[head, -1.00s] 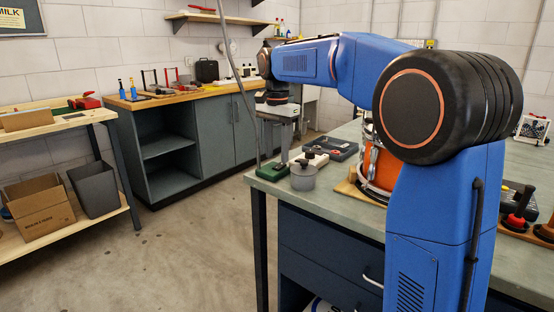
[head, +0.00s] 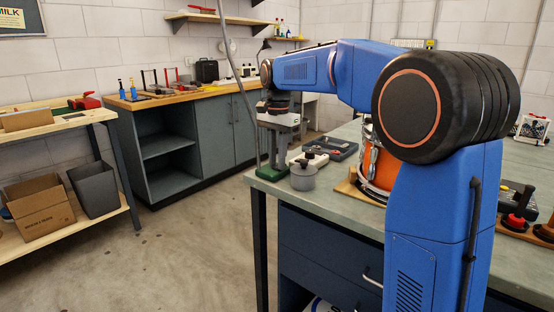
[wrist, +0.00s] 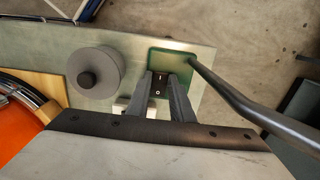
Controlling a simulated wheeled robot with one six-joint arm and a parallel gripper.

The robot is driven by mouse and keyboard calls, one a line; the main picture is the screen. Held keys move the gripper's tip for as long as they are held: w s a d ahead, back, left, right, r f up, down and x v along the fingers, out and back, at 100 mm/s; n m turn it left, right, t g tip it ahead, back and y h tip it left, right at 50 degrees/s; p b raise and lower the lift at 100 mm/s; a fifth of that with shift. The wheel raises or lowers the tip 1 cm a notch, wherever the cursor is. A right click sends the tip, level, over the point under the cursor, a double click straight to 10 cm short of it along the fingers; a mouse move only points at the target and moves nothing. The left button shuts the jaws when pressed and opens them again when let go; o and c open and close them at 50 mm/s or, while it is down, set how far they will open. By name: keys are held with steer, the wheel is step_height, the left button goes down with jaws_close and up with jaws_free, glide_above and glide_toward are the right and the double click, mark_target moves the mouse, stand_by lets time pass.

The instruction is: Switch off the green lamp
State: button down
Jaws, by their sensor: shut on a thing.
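The green lamp's base (head: 271,174) sits at the near left corner of the grey-green bench (head: 342,195). A thin grey lamp stem (head: 241,85) rises from it and leans up to the left. In the wrist view the green base (wrist: 174,56) lies at the bench edge, with the stem (wrist: 228,90) running to the lower right. A black rocker switch (wrist: 158,86) with white I and O marks shows between the fingers. My gripper (wrist: 168,82) points down and is shut on the switch housing; it also shows in the head view (head: 277,160). The lamp's head is out of view.
An orange drum (head: 376,168) stands further right. Open floor lies to the left.

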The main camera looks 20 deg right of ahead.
steer(key=shift+w+d+r+g+y, duration=0.1)
steer(key=shift+d+g+y, duration=0.1)
steer(key=shift+g+y, duration=0.3)
steer(key=shift+w+d+g+y, duration=0.15)
steer(key=shift+g+y, duration=0.15)
steer(key=shift+y, duration=0.3)
steer(key=c, duration=1.6)
jaws_free()
steer(key=shift+o, duration=0.2)
steer(key=v, duration=1.7)
steer(key=shift+r, duration=0.2)
steer(key=shift+s, duration=0.1)
